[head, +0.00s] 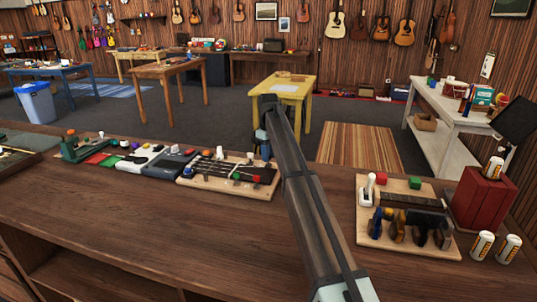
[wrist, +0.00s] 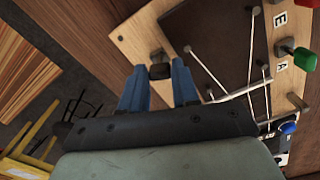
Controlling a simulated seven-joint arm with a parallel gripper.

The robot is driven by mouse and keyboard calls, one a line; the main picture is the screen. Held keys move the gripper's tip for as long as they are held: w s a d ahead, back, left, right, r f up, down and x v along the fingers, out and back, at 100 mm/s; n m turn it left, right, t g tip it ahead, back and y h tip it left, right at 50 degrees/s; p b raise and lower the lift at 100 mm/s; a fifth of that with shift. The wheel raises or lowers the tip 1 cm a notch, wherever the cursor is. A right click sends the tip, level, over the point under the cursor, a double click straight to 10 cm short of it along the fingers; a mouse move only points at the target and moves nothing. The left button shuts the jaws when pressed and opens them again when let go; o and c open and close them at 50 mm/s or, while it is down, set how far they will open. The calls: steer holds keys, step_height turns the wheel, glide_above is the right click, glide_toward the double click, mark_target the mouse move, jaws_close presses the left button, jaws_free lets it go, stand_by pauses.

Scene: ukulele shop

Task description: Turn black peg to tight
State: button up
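The black peg (wrist: 160,70) stands at the edge of a light wooden board in the wrist view. The board (head: 186,183) lies on the counter in the head view, with a dark panel and pale strings. In that view my gripper (head: 262,146) is at the board's far right corner, and the black peg cannot be made out.
A green peg (wrist: 301,55) and a blue peg (wrist: 289,128) are on the board. Several gadgets stand left of it. A wooden rack (head: 366,232), a red box (head: 484,199) and small canisters (head: 481,246) stand right. The front counter (head: 150,235) is clear.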

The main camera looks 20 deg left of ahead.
steer(key=o, duration=0.4)
step_height(320, 180, up, 14)
stand_by(0.7)
steer(key=shift+f, duration=0.1)
